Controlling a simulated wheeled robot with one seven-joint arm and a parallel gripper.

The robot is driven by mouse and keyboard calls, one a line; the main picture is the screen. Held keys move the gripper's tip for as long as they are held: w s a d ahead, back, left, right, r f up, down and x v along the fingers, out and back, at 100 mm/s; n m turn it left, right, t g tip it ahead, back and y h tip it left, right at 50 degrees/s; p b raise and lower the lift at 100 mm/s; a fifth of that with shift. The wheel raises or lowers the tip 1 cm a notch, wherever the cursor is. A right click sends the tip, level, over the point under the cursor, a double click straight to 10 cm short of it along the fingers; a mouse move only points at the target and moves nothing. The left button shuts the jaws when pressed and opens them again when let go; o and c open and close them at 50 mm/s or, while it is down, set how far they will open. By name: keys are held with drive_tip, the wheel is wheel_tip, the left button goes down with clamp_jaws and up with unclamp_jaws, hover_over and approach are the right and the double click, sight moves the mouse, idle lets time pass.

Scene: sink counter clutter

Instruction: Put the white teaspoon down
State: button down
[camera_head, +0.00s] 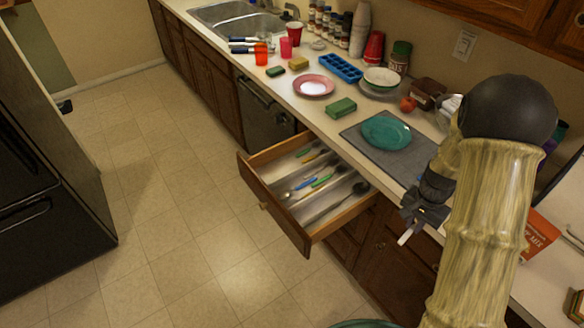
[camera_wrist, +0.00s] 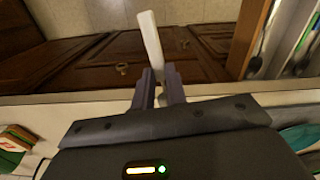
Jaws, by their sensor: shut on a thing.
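The white teaspoon (camera_wrist: 151,42) is held between the fingers of my gripper (camera_wrist: 159,84) in the wrist view. One pale end sticks out past the fingertips; the rest is hidden by the gripper. In the head view, my gripper (camera_head: 412,224) is in front of the counter edge, to the right of the open drawer, and the spoon's white end (camera_head: 404,237) points down and left. My gripper is shut on it. The open drawer (camera_head: 278,214) holds several utensils with blue and green handles, in compartments.
On the counter, a teal plate (camera_head: 386,132) lies on a grey mat (camera_head: 372,152). A green sponge (camera_head: 342,107), a pink plate (camera_head: 314,85) and a blue ice tray (camera_head: 340,68) lie farther back. An orange box (camera_head: 540,236) is at right. The floor beside the drawer is clear.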

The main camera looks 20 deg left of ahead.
drive_tip(key=s+f+n, duration=0.2)
drive_tip(key=f, duration=1.1)
drive_tip(key=s+f+n, duration=0.3)
drive_tip(key=f, duration=1.1)
drive_tip(key=shift+s+a+f+n, duration=0.15)
drive_tip(key=shift+a+n, duration=0.15)
drive_tip(key=shift+a, duration=0.1)
